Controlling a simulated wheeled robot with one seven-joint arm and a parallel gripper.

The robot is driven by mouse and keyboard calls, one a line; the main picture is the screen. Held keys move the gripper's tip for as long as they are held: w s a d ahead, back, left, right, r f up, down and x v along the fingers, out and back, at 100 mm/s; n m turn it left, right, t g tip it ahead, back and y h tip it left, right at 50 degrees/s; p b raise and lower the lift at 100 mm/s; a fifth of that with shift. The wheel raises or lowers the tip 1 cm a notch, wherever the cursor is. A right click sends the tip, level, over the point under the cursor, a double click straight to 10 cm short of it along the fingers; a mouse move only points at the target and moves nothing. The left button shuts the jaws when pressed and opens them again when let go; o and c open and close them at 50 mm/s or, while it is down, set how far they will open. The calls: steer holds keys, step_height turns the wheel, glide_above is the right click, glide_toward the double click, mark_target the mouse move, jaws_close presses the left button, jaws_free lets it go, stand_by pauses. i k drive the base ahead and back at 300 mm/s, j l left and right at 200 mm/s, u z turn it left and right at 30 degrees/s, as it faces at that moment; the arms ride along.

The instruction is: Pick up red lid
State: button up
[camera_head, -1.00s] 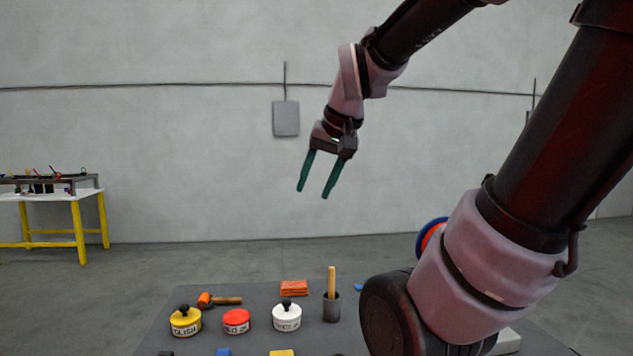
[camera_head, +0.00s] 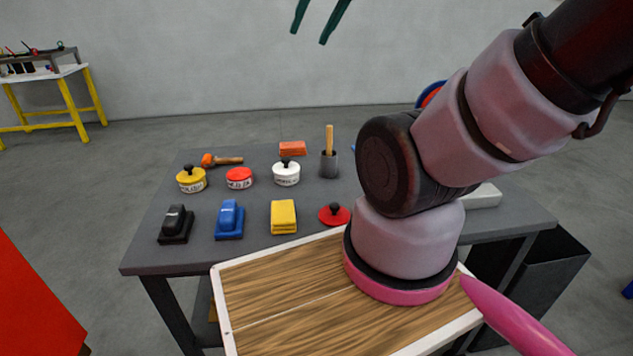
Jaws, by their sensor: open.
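The red lid (camera_head: 334,214) with a black knob lies flat on the grey table (camera_head: 260,225), to the right of a yellow block and just left of my arm. The rest of my gripper is outside the picture.
Black (camera_head: 176,224), blue (camera_head: 229,220) and yellow blocks (camera_head: 283,217) line the front. My arm hides the table's right part.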

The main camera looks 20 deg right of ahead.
mark_target(334, 215)
steer(key=k+l+z, duration=0.15)
steer(key=l, duration=0.6)
steer(key=l+z, duration=0.1)
steer(key=l, duration=0.65)
